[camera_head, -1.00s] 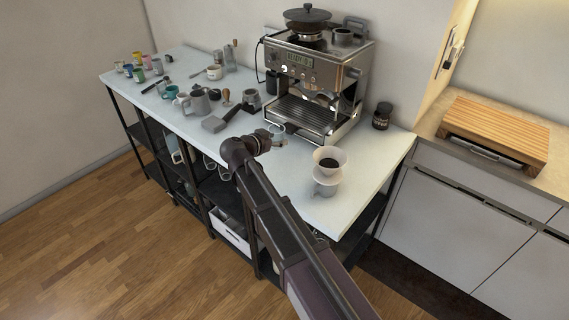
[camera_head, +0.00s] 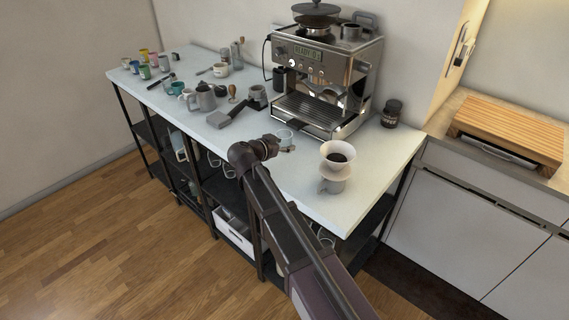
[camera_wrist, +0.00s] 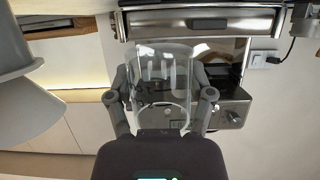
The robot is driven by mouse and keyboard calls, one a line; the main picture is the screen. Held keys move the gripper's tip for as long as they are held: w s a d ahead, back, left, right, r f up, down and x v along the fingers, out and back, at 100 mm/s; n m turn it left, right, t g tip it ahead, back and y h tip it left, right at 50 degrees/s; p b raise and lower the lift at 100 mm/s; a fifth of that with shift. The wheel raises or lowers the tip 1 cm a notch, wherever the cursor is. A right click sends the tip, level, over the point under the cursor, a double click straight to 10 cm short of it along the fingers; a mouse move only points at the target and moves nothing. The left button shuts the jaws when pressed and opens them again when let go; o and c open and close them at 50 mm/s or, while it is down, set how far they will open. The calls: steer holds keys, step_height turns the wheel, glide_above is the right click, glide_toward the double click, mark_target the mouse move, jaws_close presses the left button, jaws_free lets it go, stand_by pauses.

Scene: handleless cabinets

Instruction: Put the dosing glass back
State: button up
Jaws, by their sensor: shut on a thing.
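The dosing glass (camera_wrist: 163,80) is a clear cup, seen large between my fingers in the wrist view. My gripper (camera_wrist: 164,97) is shut on it, one finger on each side. In the head view the glass (camera_head: 285,137) shows just past the dark end of my arm, in front of the espresso machine (camera_head: 322,85). I cannot tell whether the glass touches the worktop (camera_head: 300,180).
A white dripper (camera_head: 337,158) on a cup stands close to the right of my gripper, also at the left of the wrist view (camera_wrist: 28,95). A portafilter (camera_head: 228,115), kettle (camera_head: 206,97) and several cups stand to the left. A dark jar (camera_head: 391,113) stands right of the machine.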

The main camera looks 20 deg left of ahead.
mark_target(284, 164)
steer(key=shift+f+b, duration=0.55)
steer(key=shift+f, duration=0.35)
steer(key=shift+f+b, duration=1.85)
steer(key=shift+f, duration=0.1)
steer(key=o, duration=1.2)
steer(key=shift+o, duration=0.2)
steer(key=shift+r, duration=0.25)
steer(key=p+v, duration=0.4)
steer(key=v, duration=0.8)
